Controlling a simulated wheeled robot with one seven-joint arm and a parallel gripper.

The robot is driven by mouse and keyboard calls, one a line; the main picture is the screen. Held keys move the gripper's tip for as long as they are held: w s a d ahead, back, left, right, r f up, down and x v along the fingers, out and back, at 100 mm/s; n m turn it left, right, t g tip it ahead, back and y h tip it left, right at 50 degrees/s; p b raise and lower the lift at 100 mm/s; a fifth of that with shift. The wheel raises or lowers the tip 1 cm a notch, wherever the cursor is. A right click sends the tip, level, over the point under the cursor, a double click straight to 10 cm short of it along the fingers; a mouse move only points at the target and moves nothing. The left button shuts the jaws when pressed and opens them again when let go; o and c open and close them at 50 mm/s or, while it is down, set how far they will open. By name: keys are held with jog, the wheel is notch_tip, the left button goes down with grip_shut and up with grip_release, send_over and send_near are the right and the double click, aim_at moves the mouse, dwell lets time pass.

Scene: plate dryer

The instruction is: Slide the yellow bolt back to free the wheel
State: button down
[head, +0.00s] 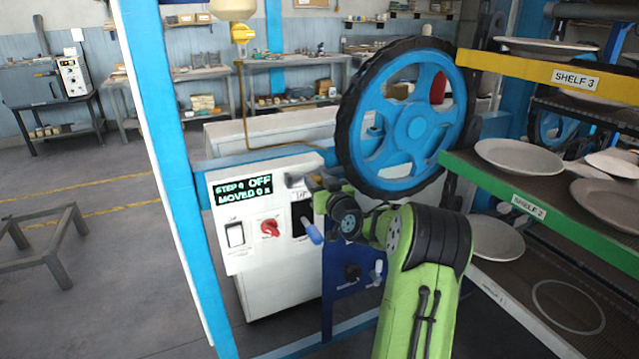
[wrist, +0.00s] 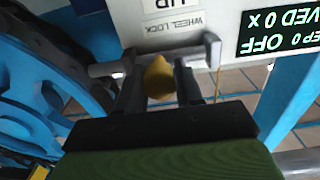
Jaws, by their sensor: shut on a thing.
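The yellow bolt knob (wrist: 158,78) is between the fingers of my gripper (wrist: 160,68) in the wrist view, and the gripper is shut on it. A grey rod (wrist: 103,69) runs from the knob toward the wheel side, and a grey bracket (wrist: 212,50) is on the other side. The plate label (wrist: 183,24) beside it reads WHEEL LOCK, upside down here. The blue wheel (head: 418,128) with its black rim stands right of the white control panel (head: 262,190). In the head view my arm hides the knob, and my gripper (head: 312,182) is at the panel's upper right.
The panel display (head: 243,190) reads STEP 0 OFF, MOVED 0 x. Below it are a white switch (head: 235,235), a red knob (head: 269,228) and a lever with a blue handle (head: 311,231). Plate shelves (head: 540,208) stand close on the right. A blue post (head: 172,170) stands left.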

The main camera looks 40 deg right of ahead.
aim_at(297, 179)
jog(key=a, duration=0.2)
jog(key=w+a+b, duration=0.1)
jog(key=a, duration=0.1)
jog(key=shift+w, duration=0.1)
jog(key=c, duration=0.8)
grip_release()
jog(key=shift+a, duration=0.15)
jog(key=shift+o, duration=0.2)
jog(key=b+v, duration=0.4)
jog(key=v, duration=1.1)
jog(key=shift+s, duration=0.35)
